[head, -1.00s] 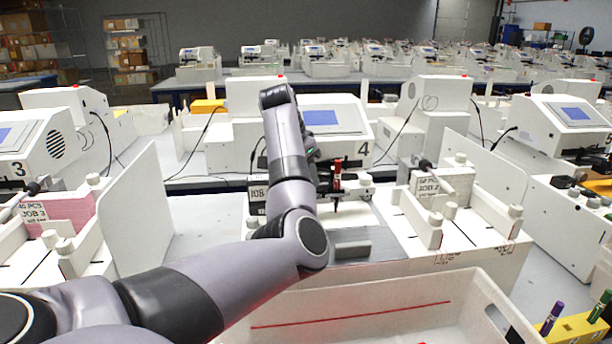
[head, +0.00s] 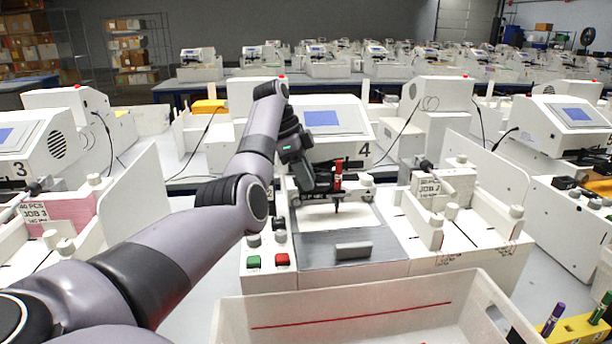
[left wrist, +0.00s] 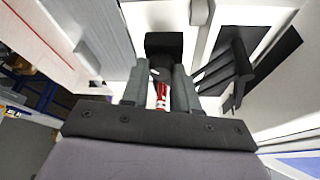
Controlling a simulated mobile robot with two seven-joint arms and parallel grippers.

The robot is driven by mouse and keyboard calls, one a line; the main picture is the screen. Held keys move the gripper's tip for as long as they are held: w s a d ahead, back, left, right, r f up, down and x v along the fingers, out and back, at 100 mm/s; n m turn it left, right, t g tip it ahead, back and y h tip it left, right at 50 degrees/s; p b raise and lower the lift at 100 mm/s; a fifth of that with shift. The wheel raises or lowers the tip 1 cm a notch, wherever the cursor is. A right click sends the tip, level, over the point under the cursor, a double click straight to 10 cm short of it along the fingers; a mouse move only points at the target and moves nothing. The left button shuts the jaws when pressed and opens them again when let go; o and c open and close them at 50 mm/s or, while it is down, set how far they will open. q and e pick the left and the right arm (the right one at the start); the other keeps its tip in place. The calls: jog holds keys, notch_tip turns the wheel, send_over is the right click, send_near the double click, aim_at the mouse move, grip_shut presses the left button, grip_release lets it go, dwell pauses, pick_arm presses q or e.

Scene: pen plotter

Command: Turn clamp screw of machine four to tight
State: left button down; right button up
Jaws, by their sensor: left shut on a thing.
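Machine four (head: 336,135), a white plotter with a blue screen and a "4" on its front, stands in the middle of the head view. A red pen (head: 338,176) stands upright in its dark holder above the white sheet. My left gripper (head: 328,184) reaches in from the left, beside the pen. In the left wrist view its two grey fingers (left wrist: 157,80) are closed around a small dark part at the holder, which I take for the clamp screw (left wrist: 160,73). The red pen (left wrist: 162,98) shows between the fingers. The screw's turn position is hidden. My right gripper is not in view.
A green button (head: 254,262) and a red button (head: 282,260) sit on the machine's front left. A white bin (head: 365,310) stands in front. White posts and a card tray (head: 430,187) are at the right. A yellow pen rack (head: 575,328) is at the lower right.

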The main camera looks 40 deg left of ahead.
pick_arm(q)
jog(key=shift+m, duration=0.6)
jog(key=shift+m+g, duration=0.4)
jog(key=c, duration=0.9)
grip_release()
jog(key=shift+o, duration=0.2)
jog(key=shift+n, duration=0.4)
